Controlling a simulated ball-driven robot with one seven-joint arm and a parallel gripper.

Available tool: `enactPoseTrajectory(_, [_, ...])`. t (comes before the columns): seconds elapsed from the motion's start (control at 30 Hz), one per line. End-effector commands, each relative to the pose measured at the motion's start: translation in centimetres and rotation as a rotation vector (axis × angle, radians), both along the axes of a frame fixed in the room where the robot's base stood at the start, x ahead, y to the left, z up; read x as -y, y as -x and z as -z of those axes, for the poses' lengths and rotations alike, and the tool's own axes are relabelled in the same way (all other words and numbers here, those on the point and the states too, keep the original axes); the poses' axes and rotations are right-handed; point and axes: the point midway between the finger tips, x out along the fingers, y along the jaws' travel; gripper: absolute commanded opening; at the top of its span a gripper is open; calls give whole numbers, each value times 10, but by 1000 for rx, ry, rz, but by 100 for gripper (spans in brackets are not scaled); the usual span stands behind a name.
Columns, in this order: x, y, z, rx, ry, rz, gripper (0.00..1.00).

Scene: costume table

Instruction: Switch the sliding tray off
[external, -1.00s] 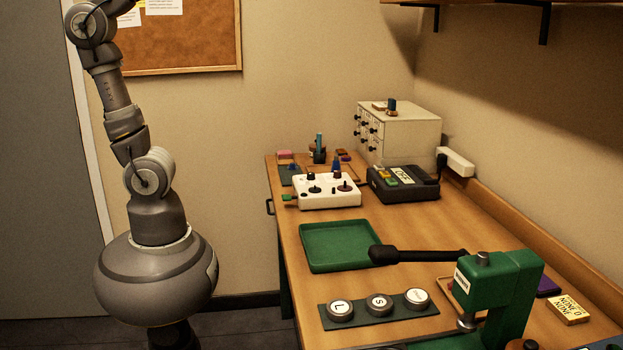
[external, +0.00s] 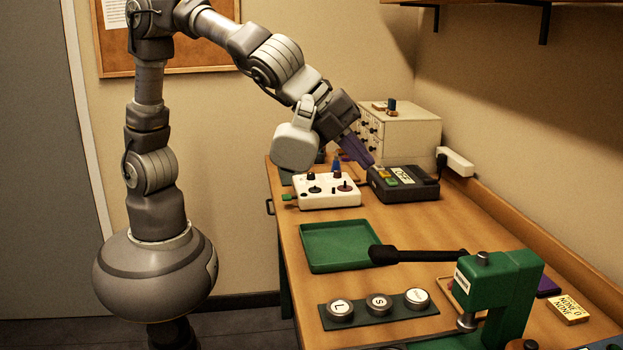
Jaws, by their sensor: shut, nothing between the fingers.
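A green tray (external: 340,263) with a raised rim lies empty on the table; I cannot tell whether it is the sliding tray. A dark box (external: 425,192) behind it has a pale labelled panel (external: 403,174) and small coloured buttons (external: 391,181) on its sloped top. A white control box (external: 328,201) with dark knobs stands to its left, with a green piece (external: 289,197) at its left side. My gripper (external: 370,163) has purple fingers, shut and empty. They point down at the left rear of the dark box; whether they touch it is unclear. My arm hides part of the table's back.
A cream drawer cabinet (external: 415,134) stands behind the dark box, with a white power strip (external: 457,161) by the wall.

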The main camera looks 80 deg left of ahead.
Motion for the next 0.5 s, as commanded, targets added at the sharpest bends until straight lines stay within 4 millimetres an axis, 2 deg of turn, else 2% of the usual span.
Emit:
enactPoseTrajectory(0.03, [30,24,32,-12,-133,144,0])
enactPoseTrajectory(0.1, [62,56,72,-6,-318,347,0])
enactPoseTrajectory(0.2, [95,104,121,20,-554,620,0])
enactPoseTrajectory(0.3, [116,146,158,59,-745,850,0])
enactPoseTrajectory(0.4, [128,177,183,96,-878,1013,0])
enactPoseTrajectory(0.5, [133,195,197,122,-954,1108,0])
